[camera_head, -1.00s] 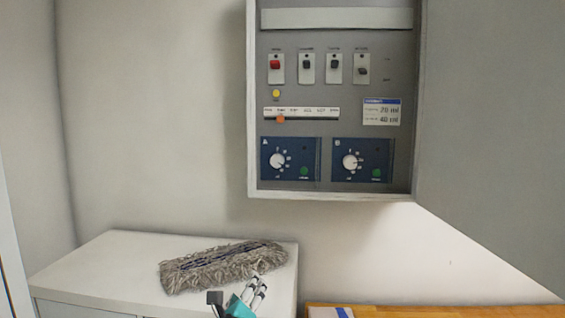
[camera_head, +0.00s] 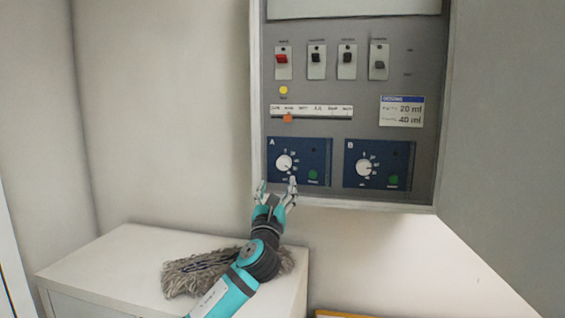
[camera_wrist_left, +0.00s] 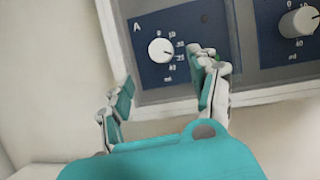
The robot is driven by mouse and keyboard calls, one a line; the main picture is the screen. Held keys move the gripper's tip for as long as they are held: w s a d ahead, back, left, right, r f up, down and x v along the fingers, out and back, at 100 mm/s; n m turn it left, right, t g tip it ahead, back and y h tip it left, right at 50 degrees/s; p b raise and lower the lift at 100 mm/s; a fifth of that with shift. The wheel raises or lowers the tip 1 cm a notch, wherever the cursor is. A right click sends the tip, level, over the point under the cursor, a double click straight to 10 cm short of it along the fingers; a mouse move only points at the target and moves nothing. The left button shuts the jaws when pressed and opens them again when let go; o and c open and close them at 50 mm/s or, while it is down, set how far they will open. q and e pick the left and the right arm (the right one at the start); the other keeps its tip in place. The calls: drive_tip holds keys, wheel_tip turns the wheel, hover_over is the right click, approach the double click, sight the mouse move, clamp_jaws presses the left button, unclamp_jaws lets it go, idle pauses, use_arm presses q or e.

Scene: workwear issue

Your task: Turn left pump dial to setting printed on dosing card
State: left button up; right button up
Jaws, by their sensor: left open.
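The left pump dial (camera_head: 284,163) is a white round knob on a dark blue panel marked A, low in the open wall cabinet. It also shows in the left wrist view (camera_wrist_left: 160,50), with printed numbers around it. The dosing card (camera_head: 402,111) is white with a blue header and reads 20 ml and 40 ml; its smaller words are blurred. My left gripper (camera_head: 277,184) is open and empty, just below and in front of the dial, apart from it. In the left wrist view its fingers (camera_wrist_left: 163,85) stand spread below the knob. My right gripper is out of view.
A second dial (camera_head: 364,168) sits on panel B to the right. Several switches (camera_head: 316,59), one red, and an orange slider (camera_head: 288,118) are above. The open cabinet door (camera_head: 500,130) blocks the right side. A grey mop head (camera_head: 195,272) lies on the white cabinet (camera_head: 110,255) below.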

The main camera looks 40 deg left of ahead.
sight(283, 167)
use_arm(q)
drive_tip(key=p+x, duration=0.2)
drive_tip(key=x, duration=0.5)
drive_tip(key=shift+d, duration=0.1)
drive_tip(key=shift+w+a+r, duration=0.1)
drive_tip(key=shift+w+a, duration=0.15)
drive_tip(key=shift+w, duration=0.05)
drive_tip(key=shift+w+a, duration=0.15)
drive_tip(key=shift+w, duration=0.1)
drive_tip(key=shift+w+r, duration=0.1)
drive_tip(key=shift+w, duration=0.1)
drive_tip(key=c, duration=1.1)
drive_tip(key=shift+c, duration=0.2)
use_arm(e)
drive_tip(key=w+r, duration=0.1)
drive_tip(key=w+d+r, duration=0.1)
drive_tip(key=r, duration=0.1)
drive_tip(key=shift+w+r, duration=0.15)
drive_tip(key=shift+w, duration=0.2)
